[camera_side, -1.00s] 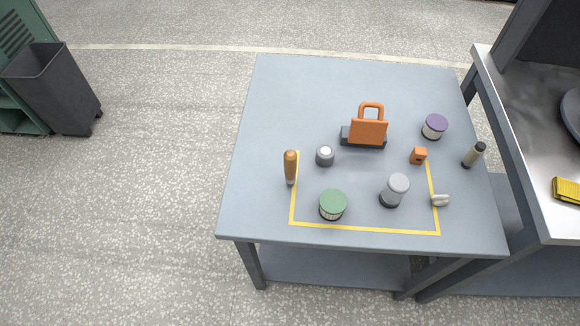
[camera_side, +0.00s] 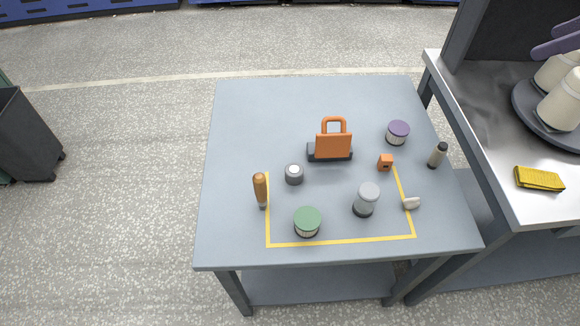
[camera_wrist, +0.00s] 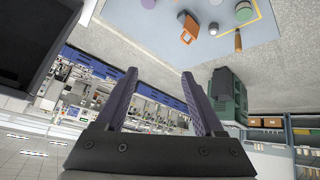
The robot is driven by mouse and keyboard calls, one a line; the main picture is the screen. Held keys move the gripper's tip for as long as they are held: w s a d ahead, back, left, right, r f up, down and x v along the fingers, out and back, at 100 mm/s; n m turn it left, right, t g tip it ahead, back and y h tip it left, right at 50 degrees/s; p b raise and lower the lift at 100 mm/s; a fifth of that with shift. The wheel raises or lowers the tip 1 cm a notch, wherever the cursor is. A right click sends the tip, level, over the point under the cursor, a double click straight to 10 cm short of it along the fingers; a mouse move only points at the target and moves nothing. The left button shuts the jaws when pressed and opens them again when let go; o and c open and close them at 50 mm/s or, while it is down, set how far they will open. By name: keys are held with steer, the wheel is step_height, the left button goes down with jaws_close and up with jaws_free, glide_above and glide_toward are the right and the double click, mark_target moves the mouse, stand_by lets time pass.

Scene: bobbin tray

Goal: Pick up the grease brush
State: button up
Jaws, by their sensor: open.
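The grease brush (camera_side: 260,186), with an orange-brown handle and a short grey end, is at the left edge of the yellow outline on the grey-blue table (camera_side: 255,115). I cannot tell whether it lies or stands. It also shows in the wrist view (camera_wrist: 238,42), upper right. My gripper (camera_wrist: 158,73) is open, with two purple fingers apart and nothing between them. In the wrist view the brush is beyond the fingers, up and to the right, well apart from them.
A green-lidded jar (camera_side: 307,220) and a grey knob-like piece (camera_side: 294,174) are near the brush. An orange-handled object (camera_side: 332,147), a clear jar (camera_side: 366,201), a purple-lidded jar (camera_side: 398,132) and a dark-capped bottle (camera_side: 438,155) stand farther right. The table's back left is clear.

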steer(key=w+a+f+n+g+y, duration=0.1)
steer(key=w+a+f+n, duration=0.25)
steer(key=w+a, duration=0.65)
steer(key=n+g, duration=0.4)
steer(key=g, duration=0.1)
glide_above(262, 189)
steer(key=d, duration=0.5)
step_height(262, 189, down, 25)
steer(key=shift+m, duration=0.25)
steer(key=shift+x, duration=6.6)
steer(key=shift+w+a+r, duration=0.1)
steer(key=shift+w+a, duration=0.05)
steer(key=shift+a, duration=0.05)
jaws_close()
